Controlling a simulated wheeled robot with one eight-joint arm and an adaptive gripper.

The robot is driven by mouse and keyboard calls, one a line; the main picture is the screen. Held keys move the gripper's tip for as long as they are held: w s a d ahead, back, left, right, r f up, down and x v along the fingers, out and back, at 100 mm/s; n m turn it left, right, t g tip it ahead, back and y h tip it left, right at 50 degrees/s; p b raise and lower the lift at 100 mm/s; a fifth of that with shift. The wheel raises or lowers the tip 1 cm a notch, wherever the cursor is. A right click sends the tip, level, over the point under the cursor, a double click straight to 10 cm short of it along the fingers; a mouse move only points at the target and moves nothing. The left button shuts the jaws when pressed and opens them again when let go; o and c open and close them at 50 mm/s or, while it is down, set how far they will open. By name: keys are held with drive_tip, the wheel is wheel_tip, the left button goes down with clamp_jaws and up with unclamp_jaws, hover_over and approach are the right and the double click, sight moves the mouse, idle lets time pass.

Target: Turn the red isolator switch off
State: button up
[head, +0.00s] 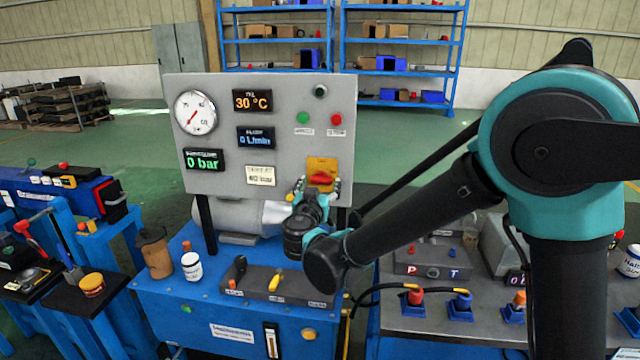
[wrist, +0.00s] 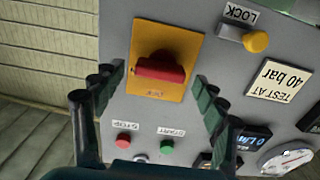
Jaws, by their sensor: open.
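The red isolator switch (head: 321,178) sits on a yellow plate (head: 322,164) at the lower right of the grey control panel (head: 228,84). In the wrist view the red switch handle (wrist: 160,69) lies across the yellow plate (wrist: 178,35), and the picture is upside down. My gripper (wrist: 155,95) is open, with one finger on each side of the lower plate and the handle between and beyond the tips. It does not appear to touch the handle. In the head view my gripper (head: 312,200) is just below the switch, partly hidden by my wrist.
A yellow knob marked LOCK (wrist: 256,41) is beside the switch. Green (head: 303,118) and red (head: 336,119) buttons are above it. The gauge (head: 195,112) and displays are on the panel's left. A blue bench (head: 215,310) with jars and tools stands below.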

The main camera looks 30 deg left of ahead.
drive_tip(key=shift+w+a, duration=0.1)
drive_tip(key=shift+w, duration=0.3)
drive_tip(key=shift+c, duration=0.2)
drive_tip(key=c, duration=1.1)
